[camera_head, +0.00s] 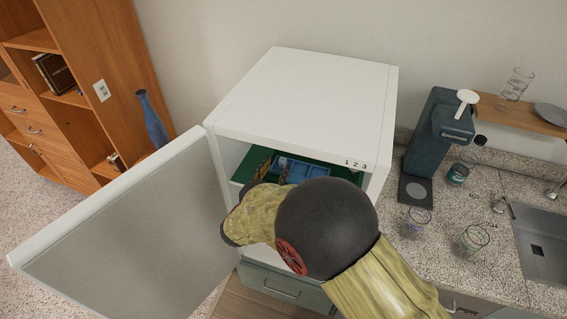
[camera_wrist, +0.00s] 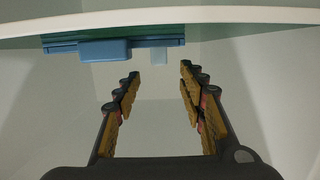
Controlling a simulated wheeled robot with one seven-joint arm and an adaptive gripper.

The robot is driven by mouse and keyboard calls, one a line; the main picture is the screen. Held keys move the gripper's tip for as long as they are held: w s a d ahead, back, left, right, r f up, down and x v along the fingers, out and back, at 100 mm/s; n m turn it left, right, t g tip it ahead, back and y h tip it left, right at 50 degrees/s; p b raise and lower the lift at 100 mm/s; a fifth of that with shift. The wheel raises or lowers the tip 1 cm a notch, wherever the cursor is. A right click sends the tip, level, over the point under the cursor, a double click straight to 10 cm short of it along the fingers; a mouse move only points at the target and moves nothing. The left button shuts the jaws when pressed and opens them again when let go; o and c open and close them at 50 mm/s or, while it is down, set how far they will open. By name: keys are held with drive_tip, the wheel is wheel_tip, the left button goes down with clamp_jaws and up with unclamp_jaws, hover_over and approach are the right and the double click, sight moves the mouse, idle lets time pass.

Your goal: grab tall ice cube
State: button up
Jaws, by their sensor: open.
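A pale blue, translucent block (camera_wrist: 159,56), which looks like the tall ice cube, shows in the wrist view beside a blue tray (camera_wrist: 105,50). The tray also shows in the head view (camera_head: 299,169), on a green shelf inside the white cabinet. I cannot pick out the cube in the head view, where my arm hides part of the inside. My gripper (camera_wrist: 160,73) is open and empty, its two fingers apart, with the block ahead of the gap between the fingertips. In the head view, the fingers (camera_head: 274,169) reach into the cabinet opening near the tray.
The white cabinet (camera_head: 310,90) stands with its door (camera_head: 135,225) swung open to the left. The counter (camera_head: 450,235) at right holds a dark dispenser (camera_head: 436,140), several glasses and a sink (camera_head: 545,240). A wooden bookcase (camera_head: 95,60) stands at far left.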

sight(282, 160)
drive_tip(key=x, duration=0.3)
drive_tip(key=b+x, duration=0.1)
drive_tip(key=shift+w+d+f, duration=0.2)
drive_tip(key=shift+w+f, duration=0.1)
drive_tip(key=shift+f, duration=0.05)
drive_tip(key=shift+c, duration=0.5)
drive_tip(key=c, duration=0.7)
drive_tip(key=shift+r, duration=0.1)
drive_tip(key=shift+c, duration=0.9)
